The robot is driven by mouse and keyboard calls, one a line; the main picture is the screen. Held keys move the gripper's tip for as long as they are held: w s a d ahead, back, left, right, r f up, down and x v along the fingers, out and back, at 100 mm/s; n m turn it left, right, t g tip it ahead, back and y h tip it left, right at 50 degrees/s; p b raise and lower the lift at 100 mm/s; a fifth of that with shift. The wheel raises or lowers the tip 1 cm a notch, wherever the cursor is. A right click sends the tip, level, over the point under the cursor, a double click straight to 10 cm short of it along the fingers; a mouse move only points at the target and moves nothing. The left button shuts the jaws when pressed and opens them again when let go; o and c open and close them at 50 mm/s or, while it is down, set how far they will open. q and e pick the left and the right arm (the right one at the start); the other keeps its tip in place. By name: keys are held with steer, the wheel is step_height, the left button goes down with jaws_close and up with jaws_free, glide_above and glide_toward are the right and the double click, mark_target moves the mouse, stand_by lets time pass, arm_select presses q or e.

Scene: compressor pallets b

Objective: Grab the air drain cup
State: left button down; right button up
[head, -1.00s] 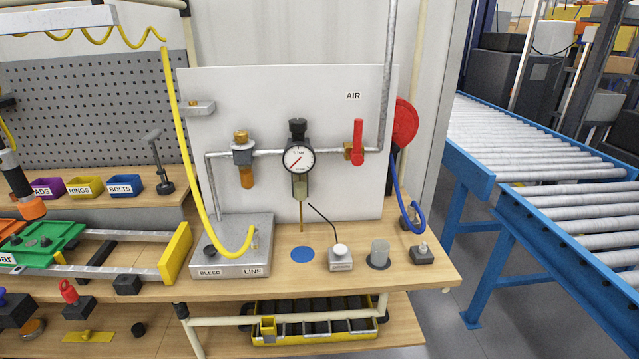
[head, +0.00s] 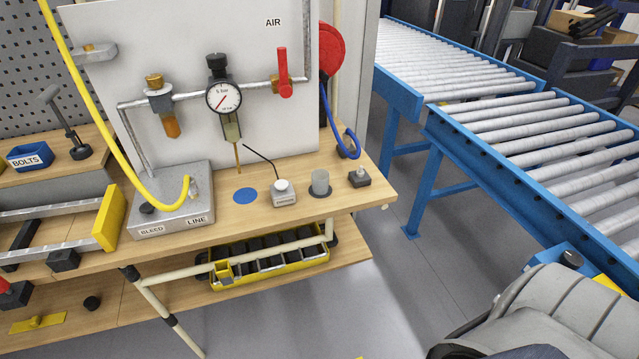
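A small grey translucent cup (head: 320,182), which looks like the drain cup, stands upright on a dark round base on the wooden bench (head: 225,222), near its right end. The air regulator with its gauge (head: 224,98) is on the white panel above and left. A clear bowl (head: 231,127) and thin brass drain tube (head: 238,158) hang below the gauge. A blue disc (head: 245,196) lies on the bench under the tube. Neither of my grippers is in view.
A small grey block with a white knob (head: 283,193) stands left of the cup, a dark block (head: 359,178) right of it. A yellow tray (head: 270,262) is on the lower shelf. A roller conveyor (head: 530,125) and a bulky grey form (head: 560,310) are at right.

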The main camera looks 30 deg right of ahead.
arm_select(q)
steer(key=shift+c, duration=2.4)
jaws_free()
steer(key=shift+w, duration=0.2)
